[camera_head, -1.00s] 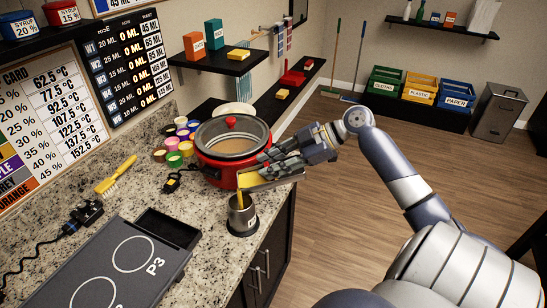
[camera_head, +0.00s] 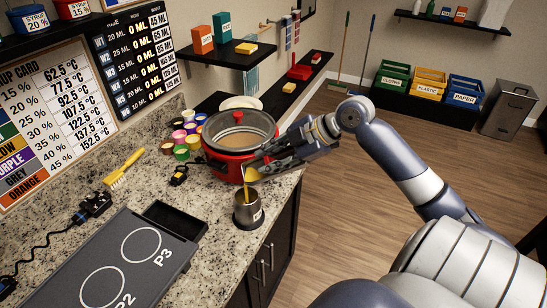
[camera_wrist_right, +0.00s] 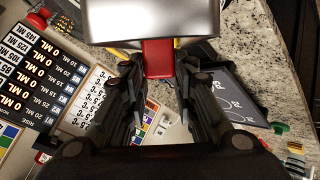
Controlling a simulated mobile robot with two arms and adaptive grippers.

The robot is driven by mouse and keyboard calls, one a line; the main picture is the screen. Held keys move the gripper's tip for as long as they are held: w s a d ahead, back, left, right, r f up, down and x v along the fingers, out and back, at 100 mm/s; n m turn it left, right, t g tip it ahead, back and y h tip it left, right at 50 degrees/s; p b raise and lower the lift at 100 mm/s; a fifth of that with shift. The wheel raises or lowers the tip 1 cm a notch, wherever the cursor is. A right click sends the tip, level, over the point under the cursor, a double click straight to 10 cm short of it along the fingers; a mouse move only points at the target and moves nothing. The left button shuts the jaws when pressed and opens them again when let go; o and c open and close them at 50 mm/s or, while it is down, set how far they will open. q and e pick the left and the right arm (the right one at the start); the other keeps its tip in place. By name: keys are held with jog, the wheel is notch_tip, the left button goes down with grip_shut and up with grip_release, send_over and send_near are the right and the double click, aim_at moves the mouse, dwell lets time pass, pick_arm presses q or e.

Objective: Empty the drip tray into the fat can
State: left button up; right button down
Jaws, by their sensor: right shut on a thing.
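My right gripper (camera_head: 268,160) is shut on the drip tray's red handle (camera_wrist_right: 158,58). In the right wrist view the pale grey drip tray (camera_wrist_right: 150,22) extends beyond the fingers at the top. In the head view the tray (camera_head: 253,175) is tilted above the fat can, mostly hidden by the gripper, with yellow fat at its lip. A yellow stream (camera_head: 246,192) runs down from it into the can's mouth. The grey metal fat can (camera_head: 247,215) stands upright on the counter near its edge. My left gripper is not in view.
Several coloured cups (camera_head: 181,152), a yellow brush (camera_head: 123,168) and a dark hotplate (camera_head: 135,262) share the granite counter (camera_head: 80,200). The counter's edge lies right of the can.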

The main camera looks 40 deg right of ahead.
jog(key=shift+a+r+h, duration=0.25)
jog(key=shift+a+h, duration=0.15)
jog(key=shift+a, duration=0.05)
jog(key=s+a+f+n+t+h+p, duration=0.1)
jog(key=a+n+h, duration=0.3)
jog(key=a+h, duration=0.4)
jog(key=shift+s+a+n+t+h+p, duration=0.3)
jog(key=shift+a+t+p, duration=0.15)
jog(key=shift+p, duration=0.45)
dwell(0.9)
dwell(1.5)
